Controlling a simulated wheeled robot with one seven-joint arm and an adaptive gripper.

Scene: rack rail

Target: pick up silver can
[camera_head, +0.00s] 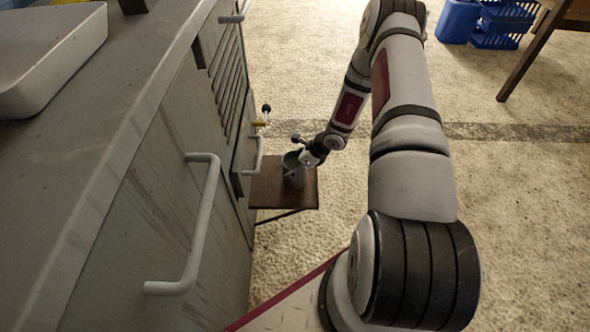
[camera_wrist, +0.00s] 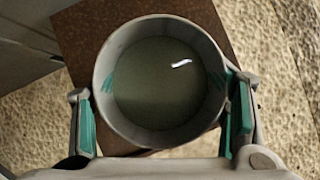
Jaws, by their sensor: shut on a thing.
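The silver can (camera_head: 294,170) is a grey, open-topped cylinder at a small brown shelf (camera_head: 268,188) beside the cabinet. In the wrist view the can (camera_wrist: 160,135) is seen from above, with its round rim and dull inside filling the middle. My gripper (camera_head: 308,157) is at the can's upper right side in the head view. In the wrist view my gripper (camera_wrist: 162,115) has its green-padded fingers on both sides of the can, shut on it. The can looks upright. I cannot tell whether its base touches the shelf.
The grey cabinet (camera_head: 140,235) with protruding handles (camera_head: 200,225) stands close on the left. A white tray (camera_head: 50,60) sits on its top. Blue crates (camera_head: 490,25) and a wooden table leg (camera_head: 525,62) are at the upper right. The floor (camera_head: 520,220) at right is clear.

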